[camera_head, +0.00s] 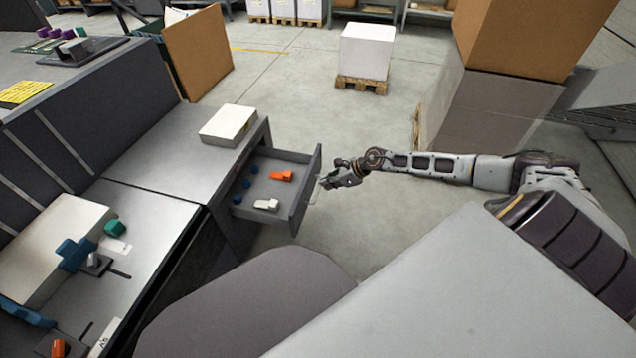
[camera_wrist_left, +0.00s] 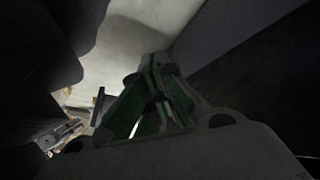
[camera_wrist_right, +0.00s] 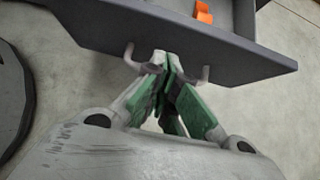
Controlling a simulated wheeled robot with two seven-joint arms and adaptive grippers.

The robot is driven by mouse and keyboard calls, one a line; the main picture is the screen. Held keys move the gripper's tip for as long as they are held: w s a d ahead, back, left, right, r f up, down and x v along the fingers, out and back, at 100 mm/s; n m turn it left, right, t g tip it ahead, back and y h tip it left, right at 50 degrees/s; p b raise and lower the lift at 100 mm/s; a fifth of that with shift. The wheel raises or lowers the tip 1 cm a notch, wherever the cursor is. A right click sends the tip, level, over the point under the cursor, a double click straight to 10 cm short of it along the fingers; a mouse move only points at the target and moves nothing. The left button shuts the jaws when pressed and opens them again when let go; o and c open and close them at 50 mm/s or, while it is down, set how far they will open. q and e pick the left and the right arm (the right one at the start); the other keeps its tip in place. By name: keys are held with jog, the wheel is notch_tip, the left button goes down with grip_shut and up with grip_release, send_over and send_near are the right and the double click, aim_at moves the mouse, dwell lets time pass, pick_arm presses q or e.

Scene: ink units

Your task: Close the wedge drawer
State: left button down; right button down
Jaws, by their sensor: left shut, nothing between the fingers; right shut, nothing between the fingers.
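The wedge drawer (camera_head: 306,190) stands open, pulled out to the right from under the grey workbench. Inside it lie an orange wedge piece (camera_head: 283,175), a white wedge piece (camera_head: 266,205) and several small blue round pieces (camera_head: 247,183). My right gripper (camera_head: 325,183) is shut and empty at the outer side of the drawer front. In the right wrist view its fingertips (camera_wrist_right: 164,62) are at the drawer's front panel (camera_wrist_right: 215,45), between the two ends of the handle (camera_wrist_right: 206,74); I cannot tell whether they touch. My left gripper (camera_wrist_left: 158,65) is shut and empty, in a dark spot.
A white box (camera_head: 228,125) lies on the bench (camera_head: 165,160) above the drawer. A white panel with blue and green pieces is at the left. A brown board (camera_head: 198,52) stands behind the bench.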

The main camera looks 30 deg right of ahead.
aim_at(308, 185)
jog(key=shift+w+a+r+b, duration=0.1)
jog(key=shift+w+a+b, duration=0.2)
jog(key=shift+w+a, duration=0.4)
jog(key=shift+w+a+b, duration=0.25)
jog(key=shift+w+a, duration=0.2)
jog(key=shift+w, duration=0.3)
pick_arm(q)
jog(key=shift+w+d+f, duration=0.1)
jog(key=shift+w, duration=0.55)
jog(key=shift+s+f, duration=0.1)
jog(key=shift+s, duration=0.05)
